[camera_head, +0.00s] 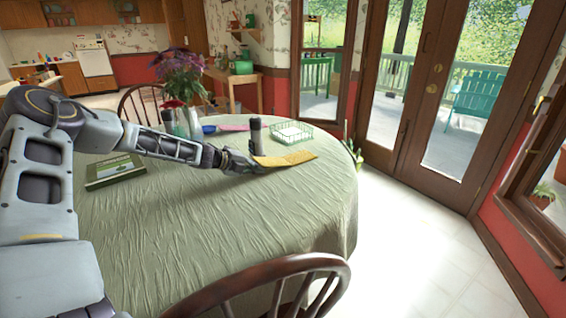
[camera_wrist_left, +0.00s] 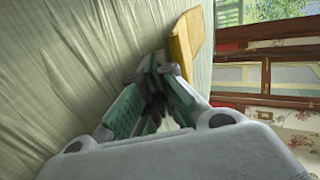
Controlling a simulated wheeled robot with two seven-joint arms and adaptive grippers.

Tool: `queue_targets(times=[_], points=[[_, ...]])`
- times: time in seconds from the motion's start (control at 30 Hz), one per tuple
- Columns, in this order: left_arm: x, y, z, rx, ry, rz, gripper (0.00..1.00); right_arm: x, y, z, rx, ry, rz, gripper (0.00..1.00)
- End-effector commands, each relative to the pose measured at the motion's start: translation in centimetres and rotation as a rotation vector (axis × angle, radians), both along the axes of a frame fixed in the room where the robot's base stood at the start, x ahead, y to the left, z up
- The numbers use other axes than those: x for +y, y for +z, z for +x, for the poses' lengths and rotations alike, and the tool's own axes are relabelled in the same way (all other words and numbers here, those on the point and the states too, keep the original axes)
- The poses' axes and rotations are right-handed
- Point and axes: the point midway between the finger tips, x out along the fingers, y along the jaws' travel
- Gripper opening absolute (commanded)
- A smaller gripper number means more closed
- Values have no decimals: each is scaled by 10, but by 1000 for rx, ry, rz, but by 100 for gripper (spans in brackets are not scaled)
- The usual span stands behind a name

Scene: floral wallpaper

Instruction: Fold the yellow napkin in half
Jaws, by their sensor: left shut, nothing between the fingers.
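The yellow napkin (camera_head: 286,159) lies on the green tablecloth (camera_head: 200,225) near the middle right of the round table. Its left end looks slightly raised beside my left gripper (camera_head: 262,168). In the left wrist view the napkin (camera_wrist_left: 186,45) lies just beyond the fingertips. My left gripper (camera_wrist_left: 160,70) is shut with nothing between its fingers, low over the cloth. I cannot tell whether its fingertips touch the napkin. My right gripper is not in view.
A green book (camera_head: 115,170), a wire basket (camera_head: 292,134), a dark-topped cylinder (camera_head: 256,132) and a flower vase (camera_head: 190,122) stand or lie on the table. A wooden chair (camera_head: 270,285) is at the near edge. The front of the tabletop is clear.

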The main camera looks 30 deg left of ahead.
Motion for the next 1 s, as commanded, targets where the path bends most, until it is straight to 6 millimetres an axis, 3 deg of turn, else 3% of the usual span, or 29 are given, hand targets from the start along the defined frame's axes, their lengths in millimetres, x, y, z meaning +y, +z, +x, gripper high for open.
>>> queue_targets(times=[0.8,1.0], points=[[-5,44,10,-1,0,1,0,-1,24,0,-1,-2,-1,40],[-5,47,11,-1,0,1,0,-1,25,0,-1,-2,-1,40]])
